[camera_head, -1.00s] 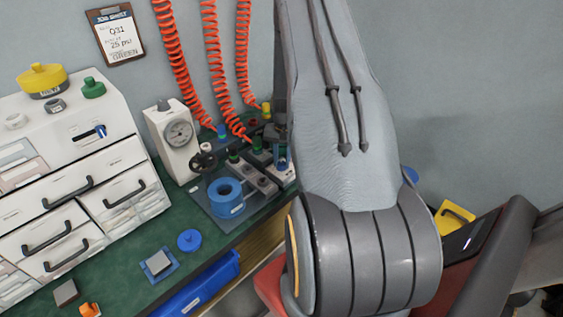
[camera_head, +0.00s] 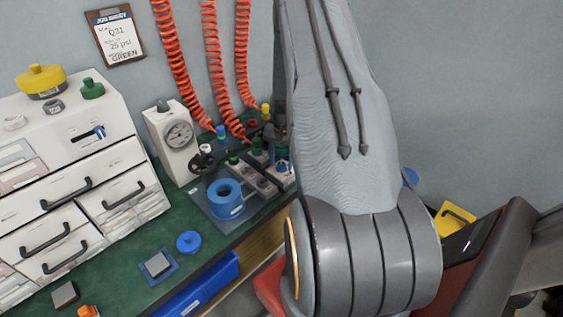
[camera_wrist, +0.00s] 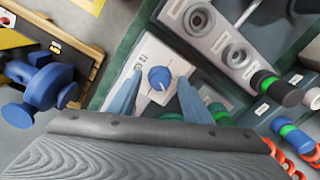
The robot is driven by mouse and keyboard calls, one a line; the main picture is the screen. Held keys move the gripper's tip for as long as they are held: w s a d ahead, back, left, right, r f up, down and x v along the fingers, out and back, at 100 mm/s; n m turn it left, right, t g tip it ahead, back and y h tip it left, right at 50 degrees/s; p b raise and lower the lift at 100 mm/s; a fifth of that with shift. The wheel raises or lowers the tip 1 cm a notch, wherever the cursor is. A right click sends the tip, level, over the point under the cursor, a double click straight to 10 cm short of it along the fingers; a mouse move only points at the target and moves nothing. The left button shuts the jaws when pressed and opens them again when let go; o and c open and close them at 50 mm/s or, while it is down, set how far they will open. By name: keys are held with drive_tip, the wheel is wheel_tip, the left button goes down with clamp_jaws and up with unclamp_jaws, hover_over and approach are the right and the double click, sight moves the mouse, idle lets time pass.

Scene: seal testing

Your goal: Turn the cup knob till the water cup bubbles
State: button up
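A blue knob (camera_wrist: 159,78) with a pale pointer mark sits on a small white plate (camera_wrist: 148,57) in the wrist view. In the head view, a small blue knob (camera_head: 283,167) shows on a white block at the bench's right end, beside my arm. My gripper (camera_wrist: 158,90) is open. Its two blue-grey fingers stand apart, one on each side of the knob in the picture; I see no grip on it, and the height between them is unclear. My arm hides most of the gripper in the head view. I cannot make out a water cup or bubbles.
Red coiled hoses (camera_head: 220,80) hang behind. A drawer cabinet (camera_head: 75,190) fills the left. A job sheet (camera_head: 117,38) hangs on the wall.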

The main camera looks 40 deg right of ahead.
sight(282, 164)
wheel_tip(282, 164, up, 6)
drive_tip(key=shift+d+r+b, duration=0.1)
drive_tip(key=shift+b, duration=0.5)
drive_tip(key=shift+s+r, duration=0.1)
drive_tip(key=shift+r, duration=0.7)
drive_tip(key=a+r+n, duration=0.3)
drive_tip(key=a+r, duration=0.4)
drive_tip(key=a, duration=0.5)
drive_tip(key=s+a+r+n, duration=0.4)
drive_tip(key=s+a, duration=0.4)
drive_tip(key=a, duration=0.2)
drive_tip(key=s+a+r+n, duration=0.4)
drive_tip(key=s+a, duration=0.4)
drive_tip(key=a, duration=0.2)
drive_tip(key=shift+s+a+r+n, duration=0.2)
drive_tip(key=shift+s+a+n, duration=0.05)
drive_tip(key=shift+a+n, duration=0.15)
drive_tip(key=shift+c, duration=0.4)
